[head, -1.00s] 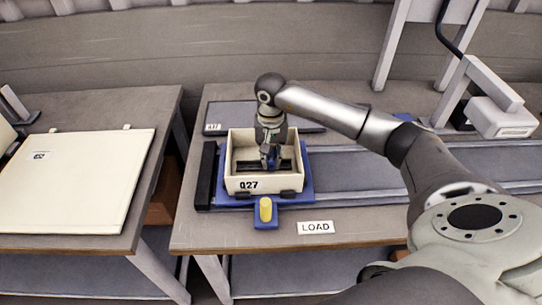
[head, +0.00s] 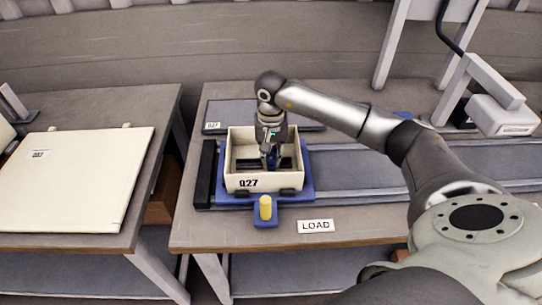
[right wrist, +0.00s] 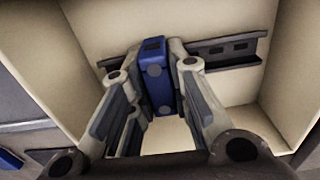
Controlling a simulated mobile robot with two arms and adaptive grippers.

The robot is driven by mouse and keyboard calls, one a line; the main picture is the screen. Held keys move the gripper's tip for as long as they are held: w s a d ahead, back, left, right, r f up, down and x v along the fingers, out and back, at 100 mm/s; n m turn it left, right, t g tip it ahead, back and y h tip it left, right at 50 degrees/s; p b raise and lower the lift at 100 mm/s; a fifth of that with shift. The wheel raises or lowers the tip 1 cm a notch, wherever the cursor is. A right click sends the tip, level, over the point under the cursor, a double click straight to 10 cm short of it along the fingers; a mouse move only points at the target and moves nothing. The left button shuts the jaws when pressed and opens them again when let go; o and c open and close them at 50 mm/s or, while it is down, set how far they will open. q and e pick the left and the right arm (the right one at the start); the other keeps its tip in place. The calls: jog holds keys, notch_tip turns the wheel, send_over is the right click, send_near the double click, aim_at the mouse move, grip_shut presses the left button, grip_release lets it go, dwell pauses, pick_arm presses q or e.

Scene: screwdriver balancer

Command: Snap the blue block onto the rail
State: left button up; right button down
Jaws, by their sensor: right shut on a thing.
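The blue block (right wrist: 156,78) is held upright between the fingers of my right gripper (right wrist: 150,60), which is shut on it. The dark slotted rail (right wrist: 232,52) runs along the inner wall of the cream box (head: 265,183). In the right wrist view the block stands in front of the rail, with rail showing on both sides of it. I cannot tell whether it is seated on the rail. In the head view my right gripper (head: 270,155) reaches down into the box and mostly hides the block. My left gripper is not in view.
The box sits on a blue carrier (head: 306,185) with a yellow knob (head: 265,208) at its front. A conveyor track (head: 360,180) extends right. A LOAD sign (head: 316,226) lies in front. A pale panel (head: 80,190) covers the left table.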

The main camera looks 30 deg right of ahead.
jog(key=shift+s+f, duration=0.1)
jog(key=shift+f, duration=0.1)
jog(key=c, duration=1.3)
grip_release()
jog(key=shift+r, duration=0.3)
notch_tip(320, 180, up, 12)
jog(key=shift+f, duration=0.15)
